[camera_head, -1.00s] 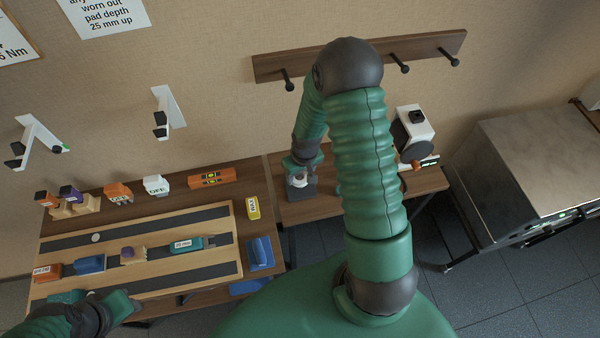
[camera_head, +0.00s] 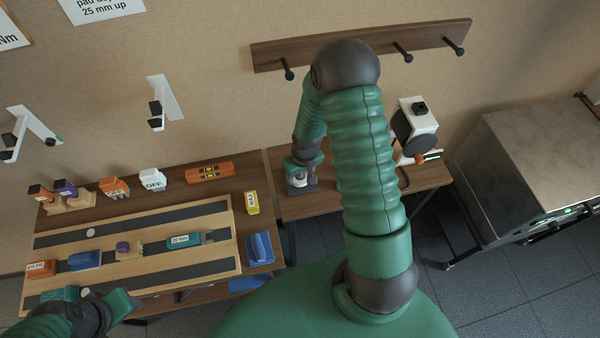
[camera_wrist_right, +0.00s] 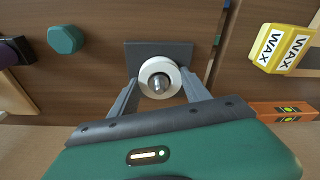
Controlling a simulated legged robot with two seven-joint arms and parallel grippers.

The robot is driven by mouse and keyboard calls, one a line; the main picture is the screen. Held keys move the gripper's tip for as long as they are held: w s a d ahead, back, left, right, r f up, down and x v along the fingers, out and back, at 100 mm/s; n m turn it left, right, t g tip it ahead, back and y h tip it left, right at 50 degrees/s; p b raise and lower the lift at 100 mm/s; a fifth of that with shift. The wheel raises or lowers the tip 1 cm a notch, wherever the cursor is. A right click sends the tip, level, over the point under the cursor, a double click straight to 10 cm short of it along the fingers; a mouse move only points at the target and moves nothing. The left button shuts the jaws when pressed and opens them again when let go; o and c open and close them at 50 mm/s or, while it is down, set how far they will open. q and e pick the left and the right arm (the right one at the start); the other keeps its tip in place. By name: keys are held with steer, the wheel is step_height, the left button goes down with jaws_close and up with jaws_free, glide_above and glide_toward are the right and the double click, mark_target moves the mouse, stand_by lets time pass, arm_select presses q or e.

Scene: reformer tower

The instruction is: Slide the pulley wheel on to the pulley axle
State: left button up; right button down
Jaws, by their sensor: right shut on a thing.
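The pulley wheel (camera_wrist_right: 144,74) is a white ring in the right wrist view. My right gripper (camera_wrist_right: 160,88) is shut on it, with one grey finger at each side. The metal pulley axle (camera_wrist_right: 158,86) shows inside the ring's hole; how far down the wheel sits on it cannot be told. Behind is the dark square base plate (camera_wrist_right: 183,52). In the head view the wheel (camera_head: 297,181) is small and white under my right gripper (camera_head: 299,174), over the dark plate (camera_head: 308,189). My left gripper (camera_head: 98,306) is low at the left; its fingers do not show clearly.
A yellow WAX block (camera_head: 252,203) and an orange level (camera_head: 210,172) lie on the left bench. A slotted wooden board (camera_head: 215,222) holds several blocks. A white device with a dark disc (camera_head: 415,125) stands right of my arm. A metal cabinet (camera_head: 540,145) is far right.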

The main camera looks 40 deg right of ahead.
steer(key=shift+f, duration=0.3)
steer(key=shift+c, duration=2.1)
jaws_free()
steer(key=shift+r, duration=0.15)
